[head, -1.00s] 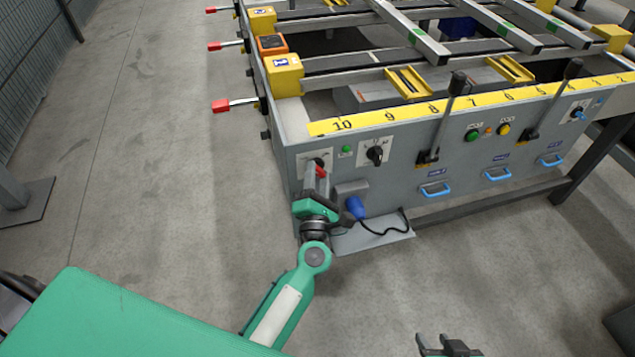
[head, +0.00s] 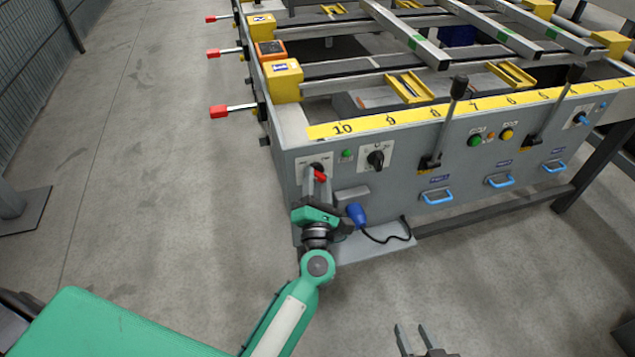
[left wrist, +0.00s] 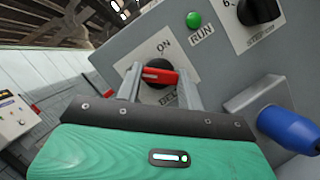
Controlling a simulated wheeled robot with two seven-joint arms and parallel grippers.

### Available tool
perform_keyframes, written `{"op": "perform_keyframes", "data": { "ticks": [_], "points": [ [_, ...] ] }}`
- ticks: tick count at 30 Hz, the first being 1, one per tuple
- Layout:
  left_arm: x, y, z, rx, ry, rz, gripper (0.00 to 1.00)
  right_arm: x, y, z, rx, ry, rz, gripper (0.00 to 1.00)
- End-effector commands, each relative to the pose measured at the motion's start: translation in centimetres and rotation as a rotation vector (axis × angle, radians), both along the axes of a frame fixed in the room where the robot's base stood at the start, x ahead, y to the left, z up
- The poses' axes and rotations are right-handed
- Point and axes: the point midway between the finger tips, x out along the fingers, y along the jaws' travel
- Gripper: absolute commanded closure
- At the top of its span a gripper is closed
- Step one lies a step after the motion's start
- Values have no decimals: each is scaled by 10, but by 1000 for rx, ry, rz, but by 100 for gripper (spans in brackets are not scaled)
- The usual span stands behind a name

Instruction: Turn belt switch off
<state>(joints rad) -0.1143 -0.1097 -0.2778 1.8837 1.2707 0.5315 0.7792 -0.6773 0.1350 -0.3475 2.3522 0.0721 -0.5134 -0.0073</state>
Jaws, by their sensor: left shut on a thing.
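The belt switch is a black round knob with a red handle (left wrist: 160,75) on a white plate (left wrist: 188,72) marked ON at the top, with a partly hidden label below. It also shows in the head view (head: 320,175) at the left end of the grey front panel. My left gripper (left wrist: 157,82) is shut on the red handle, one finger at each end of it. The handle lies nearly level in the left wrist view. In the head view my left gripper (head: 318,182) comes at it from below. My right gripper (head: 413,338) is open and empty at the bottom edge.
A green RUN button (left wrist: 194,19) and a black selector knob (head: 376,159) sit right of the switch. A blue plug (head: 357,215) with a black cable is close right of my left gripper. Long black levers (head: 446,125) stand further right. Floor left of the table is clear.

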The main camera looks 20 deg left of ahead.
Motion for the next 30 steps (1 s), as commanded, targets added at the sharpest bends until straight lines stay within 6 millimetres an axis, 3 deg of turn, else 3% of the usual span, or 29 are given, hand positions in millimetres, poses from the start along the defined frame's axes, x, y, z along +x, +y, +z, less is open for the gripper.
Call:
{"op": "perform_keyframes", "data": {
  "ticks": [4,5,7,8,20,30],
  "points": [
    [0,-1,-3,-3,4,-2,85,0,0,0,0,1,0,64],
    [0,-1,-3,-3,4,-2,56,0,0,0,0,1,0,64],
    [0,-1,-2,-3,4,-2,42,0,0,0,0,1,0,64],
    [0,-1,-2,-3,3,-1,40,0,0,0,0,1,0,64],
    [-8,-3,-4,-1,3,-1,40,0,0,-1,1,-2,0,64],
    [-71,-23,-24,0,6,-2,40,2,6,3,32,-49,-2,64]
  ]
}}
